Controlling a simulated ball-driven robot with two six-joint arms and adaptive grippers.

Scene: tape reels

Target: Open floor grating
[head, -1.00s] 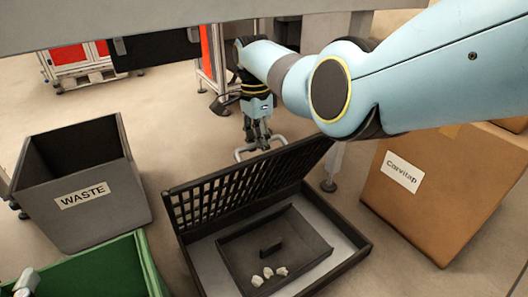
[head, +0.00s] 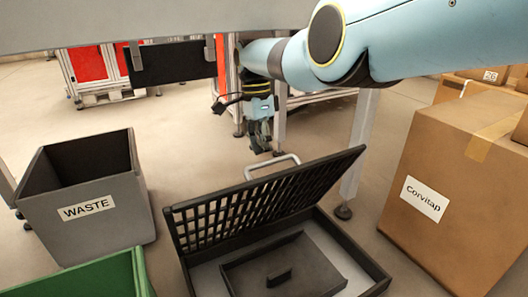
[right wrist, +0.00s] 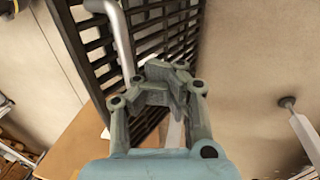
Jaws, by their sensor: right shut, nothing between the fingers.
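The black floor grating (head: 262,208) stands tilted up, hinged open over a dark-framed floor pit (head: 365,270). Its pale metal handle (head: 272,163) sticks out on the far side of the raised panel. My right gripper (head: 261,149) hangs just beyond the panel, close to the handle. In the right wrist view its fingers (right wrist: 168,82) are shut with nothing between them. The handle (right wrist: 123,40) passes to their left, outside the fingers, and the grating bars (right wrist: 165,25) lie behind. A dark inner lid with a small grip (head: 279,277) lies in the pit. My left gripper is not in view.
A grey WASTE bin (head: 133,215) stands at the left, with a green bin (head: 90,280) in front of it. A large Corvitap carton (head: 455,180) stands right of the pit. Open floor lies between the WASTE bin and the grating.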

